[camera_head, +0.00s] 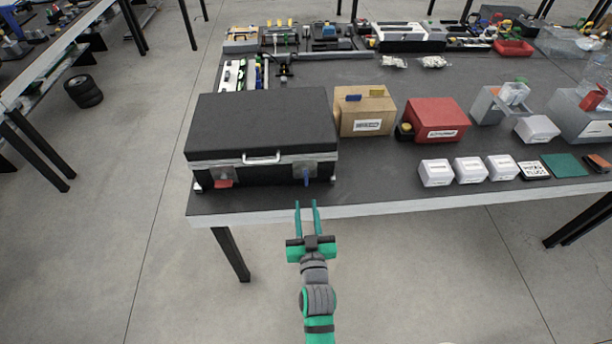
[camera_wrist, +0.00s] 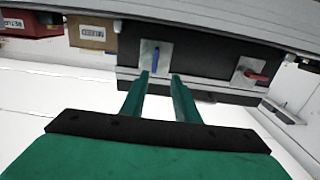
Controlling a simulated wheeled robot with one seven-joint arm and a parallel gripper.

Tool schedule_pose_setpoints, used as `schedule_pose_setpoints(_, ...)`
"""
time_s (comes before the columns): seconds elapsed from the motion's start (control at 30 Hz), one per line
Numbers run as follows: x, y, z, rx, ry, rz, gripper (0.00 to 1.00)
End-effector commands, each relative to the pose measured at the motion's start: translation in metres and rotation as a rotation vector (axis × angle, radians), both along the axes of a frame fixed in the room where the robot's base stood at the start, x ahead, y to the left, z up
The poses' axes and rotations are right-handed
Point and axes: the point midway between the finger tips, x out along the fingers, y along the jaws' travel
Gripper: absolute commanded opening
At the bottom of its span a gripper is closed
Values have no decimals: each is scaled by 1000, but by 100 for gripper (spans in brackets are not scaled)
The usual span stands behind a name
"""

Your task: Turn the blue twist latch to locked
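A black case (camera_head: 262,125) with a white carry handle stands at the left front of the table. On its front are two metal plates with twist handles. The blue twist latch (camera_head: 306,177) is on the right plate, its handle upright in the head view. A red twist latch (camera_head: 223,183) is on the left plate, its handle lying roughly sideways. My gripper (camera_head: 306,203) is open and empty just in front of the blue latch, apart from it. In the wrist view, the blue latch (camera_wrist: 155,58) appears just beyond the fingertips (camera_wrist: 160,76), roughly between them.
To the right of the case stand a tan box (camera_head: 362,124), a red box (camera_head: 440,112) and several small white boxes (camera_head: 470,169). The table's front edge (camera_head: 400,207) runs beneath the case. The floor in front is clear.

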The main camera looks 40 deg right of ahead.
Motion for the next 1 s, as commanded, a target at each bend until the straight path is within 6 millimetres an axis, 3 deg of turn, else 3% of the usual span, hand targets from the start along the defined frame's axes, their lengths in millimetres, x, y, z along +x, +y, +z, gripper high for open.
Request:
schedule_pose_setpoints(0.1, 6, -14, 6, -1, -8, -15, 28)
schedule_pose_setpoints(0.27, 14, -22, 7, -2, -9, -18, 28)
schedule_pose_setpoints(0.7, 71, -56, 7, -1, -9, -17, 28)
schedule_pose_setpoints(1.0, 96, -71, 7, -2, -8, -16, 28)
